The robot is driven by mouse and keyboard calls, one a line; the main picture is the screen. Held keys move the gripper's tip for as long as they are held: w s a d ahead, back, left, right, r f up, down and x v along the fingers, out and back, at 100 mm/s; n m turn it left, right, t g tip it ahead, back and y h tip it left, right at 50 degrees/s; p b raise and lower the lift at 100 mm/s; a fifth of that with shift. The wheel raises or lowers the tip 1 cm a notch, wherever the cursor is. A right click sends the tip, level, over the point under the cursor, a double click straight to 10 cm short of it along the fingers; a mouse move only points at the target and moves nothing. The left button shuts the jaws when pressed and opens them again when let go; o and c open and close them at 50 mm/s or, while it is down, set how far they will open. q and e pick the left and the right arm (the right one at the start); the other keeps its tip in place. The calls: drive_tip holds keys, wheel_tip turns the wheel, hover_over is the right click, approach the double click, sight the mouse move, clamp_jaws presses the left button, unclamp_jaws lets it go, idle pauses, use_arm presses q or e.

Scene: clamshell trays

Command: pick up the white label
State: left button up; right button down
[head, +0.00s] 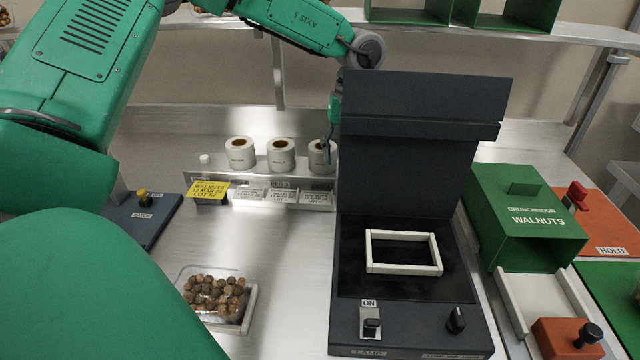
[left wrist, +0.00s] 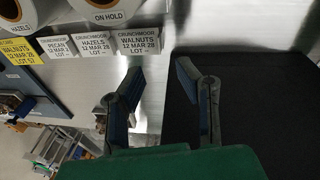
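Several printed labels hang in a row along the front of a metal rail. One is a yellow walnuts label (head: 208,190). To its right are three white labels: pecan (left wrist: 59,47), hazels (left wrist: 91,39) and walnuts (left wrist: 138,41). In the head view the white walnuts label (head: 316,198) is at the right end, beside the dark machine. My left gripper (head: 328,140) is in front of the right-hand roll and above that label. In the left wrist view its two fingers (left wrist: 160,72) are apart with nothing between them, just below the white walnuts label. My right gripper is not in view.
Three label rolls (head: 281,154) stand on the rail. A dark lamp machine (head: 420,150) with an upright lid is close to my left gripper's right. A clamshell tray of walnuts (head: 250,305) lies front left. A green walnuts box (head: 525,210) stands at right.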

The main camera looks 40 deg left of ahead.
sight(316, 195)
use_arm(q)
drive_tip(key=f, duration=0.5)
drive_tip(key=s+f, duration=0.1)
drive_tip(key=f, duration=0.2)
drive_tip(key=shift+s+a+f, duration=0.1)
drive_tip(key=shift+a+f, duration=0.2)
drive_tip(key=shift+f, duration=0.05)
drive_tip(key=shift+d+r, duration=0.1)
clamp_jaws()
